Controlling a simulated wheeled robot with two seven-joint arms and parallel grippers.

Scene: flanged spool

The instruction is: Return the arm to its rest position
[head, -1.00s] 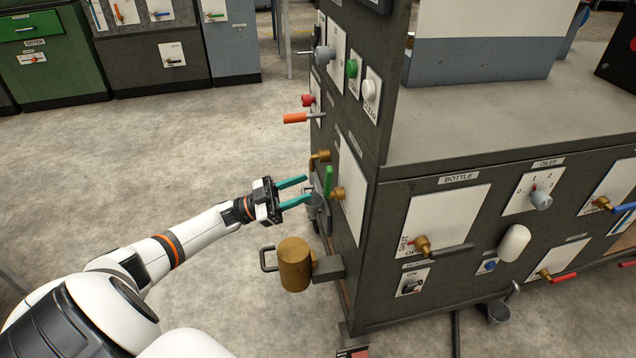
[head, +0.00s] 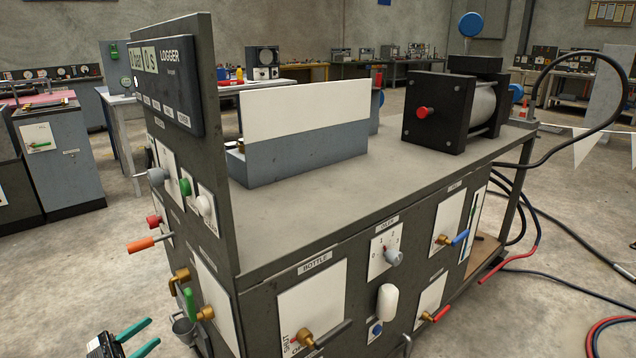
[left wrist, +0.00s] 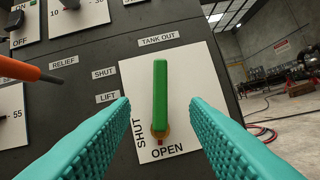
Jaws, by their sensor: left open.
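My left gripper (head: 152,332) shows at the bottom left of the head view, its teal fingers open and empty. It points at the left side of the grey machine, with a visible gap to the green lever (head: 190,303). In the left wrist view the green lever (left wrist: 160,90) stands upright on a white plate (left wrist: 190,75) under the label TANK OUT. A red mark at its lower end is just above the word OPEN. The open fingers show on either side of the lever, apart from it. My right gripper is not in view.
The machine's side panel carries an orange lever (head: 148,243), a red knob (head: 153,221) and a brass tap (head: 180,277). A small grey cup (head: 183,327) hangs near the gripper. Open concrete floor (head: 70,265) lies left of the machine.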

